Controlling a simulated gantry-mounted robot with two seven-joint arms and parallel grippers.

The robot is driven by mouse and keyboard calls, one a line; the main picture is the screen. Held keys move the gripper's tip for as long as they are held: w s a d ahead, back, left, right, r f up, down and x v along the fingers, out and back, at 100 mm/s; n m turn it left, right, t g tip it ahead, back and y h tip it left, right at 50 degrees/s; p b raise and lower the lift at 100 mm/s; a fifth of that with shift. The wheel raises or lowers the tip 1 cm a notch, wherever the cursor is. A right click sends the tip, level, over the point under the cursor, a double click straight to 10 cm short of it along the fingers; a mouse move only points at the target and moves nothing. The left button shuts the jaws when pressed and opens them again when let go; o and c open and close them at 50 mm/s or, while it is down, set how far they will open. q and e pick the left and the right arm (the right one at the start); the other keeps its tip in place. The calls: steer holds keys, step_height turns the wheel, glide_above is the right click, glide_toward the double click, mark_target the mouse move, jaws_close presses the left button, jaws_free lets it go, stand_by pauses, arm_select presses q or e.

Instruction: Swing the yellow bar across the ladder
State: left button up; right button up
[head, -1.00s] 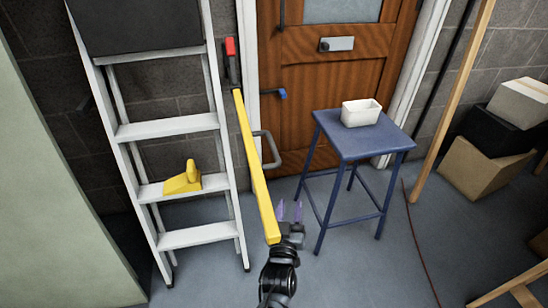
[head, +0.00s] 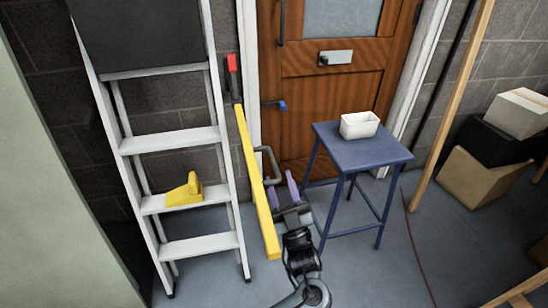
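The yellow bar (head: 256,183) slopes down from a dark bracket with a red top (head: 233,77) beside the door frame. Its free end points toward me, to the right of the ladder's foot. The white stepladder (head: 180,140) leans at the left, and the bar does not cross it. A yellow notched piece (head: 185,190) sits on one of its lower steps. My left gripper (head: 282,191) is just right of the bar's lower half, its two purple fingers apart with nothing seen between them. Whether a finger touches the bar I cannot tell. My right gripper is not in view.
A blue stool (head: 365,153) with a white tub (head: 360,124) stands right of my gripper. A wooden door (head: 330,85) with a grey pull handle is behind. Cardboard boxes (head: 485,178) and a leaning plank (head: 455,110) are at the right. Floor before the ladder is clear.

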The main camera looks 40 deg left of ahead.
mark_target(274, 162)
arm_select(q)
steer(key=shift+p+x, duration=0.8)
steer(key=shift+x, duration=1.8)
jaws_close()
